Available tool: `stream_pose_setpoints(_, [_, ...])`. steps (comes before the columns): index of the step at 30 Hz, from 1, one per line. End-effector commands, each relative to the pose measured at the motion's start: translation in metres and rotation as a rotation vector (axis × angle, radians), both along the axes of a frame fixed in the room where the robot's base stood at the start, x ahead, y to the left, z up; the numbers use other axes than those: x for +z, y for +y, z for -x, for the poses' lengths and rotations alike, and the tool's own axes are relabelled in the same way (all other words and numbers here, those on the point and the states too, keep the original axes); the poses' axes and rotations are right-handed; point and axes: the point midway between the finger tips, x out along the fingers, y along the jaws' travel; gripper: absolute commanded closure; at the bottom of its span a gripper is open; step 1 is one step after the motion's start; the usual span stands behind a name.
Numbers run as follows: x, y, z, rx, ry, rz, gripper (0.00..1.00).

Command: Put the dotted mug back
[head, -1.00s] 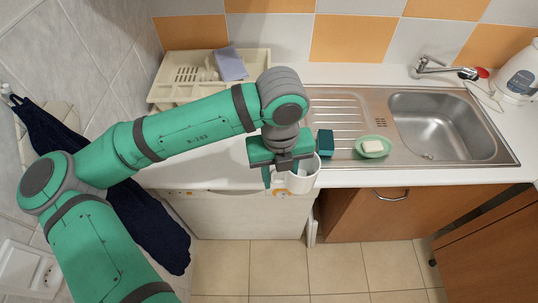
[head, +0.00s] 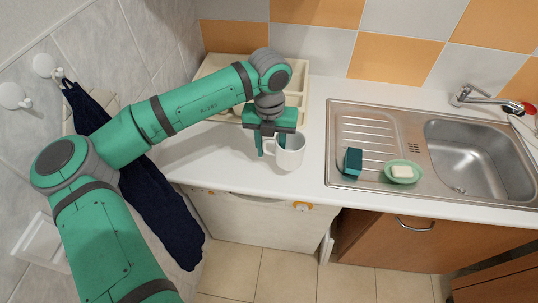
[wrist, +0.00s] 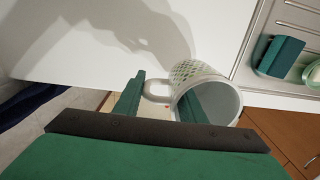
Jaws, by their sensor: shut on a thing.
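The mug (head: 290,157) is white in the head view; its dotted outer wall shows in the wrist view (wrist: 190,72). My gripper (head: 270,146) is shut on the mug's wall near the handle. In the wrist view one finger is inside the mug and the other outside, by the handle. The mug's mouth tilts toward the wrist camera. The mug appears held near the front part of the white counter (head: 225,160); its height above it is hard to tell.
A beige dish rack (head: 299,82) stands at the back, partly hidden behind my arm. To the right are a steel sink (head: 335,125), a teal sponge (head: 352,161) and a green soap dish (head: 404,179). A dark cloth (head: 160,210) hangs at the left. The counter around the gripper is clear.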

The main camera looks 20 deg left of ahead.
Motion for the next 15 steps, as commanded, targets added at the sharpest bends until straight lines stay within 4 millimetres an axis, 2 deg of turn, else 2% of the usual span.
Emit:
stream_pose_setpoints(3, [-0.014,0.010,-0.008,0.003,-0.001,-0.001,1.00])
stream_pose_setpoints(11, [-0.026,0.018,-0.014,0.003,-0.001,0.001,1.00])
stream_pose_setpoints(15, [-0.043,0.022,-0.017,0.002,0.000,0.000,1.00])
